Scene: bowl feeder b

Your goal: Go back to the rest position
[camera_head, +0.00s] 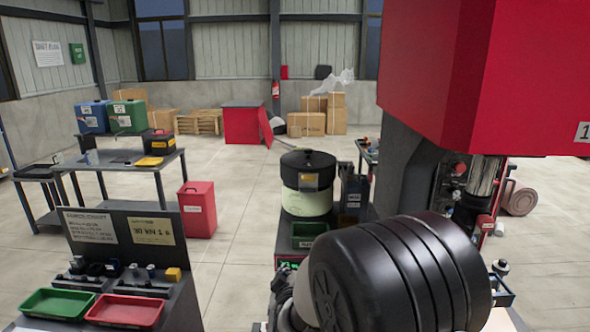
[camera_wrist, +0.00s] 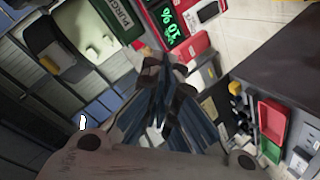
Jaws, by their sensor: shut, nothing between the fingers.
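My gripper (camera_wrist: 166,62) shows in the wrist view with its dark fingers drawn together and nothing between them. In the head view the gripper is hidden. A dark rounded part of my arm (camera_head: 385,275) fills the lower right there. The bowl feeder (camera_head: 306,201) has a black top and a pale green body and stands beyond my arm. It also shows at the upper left of the wrist view (camera_wrist: 92,40), apart from the fingers. A green lit display (camera_wrist: 172,25) is beyond the fingertips.
A bench at lower left holds a green tray (camera_head: 50,302) and a red tray (camera_head: 124,310). A small green bin (camera_head: 308,233) is in front of the feeder. A large red housing (camera_head: 475,75) stands close at right. Open floor (camera_head: 240,215) lies between bench and feeder.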

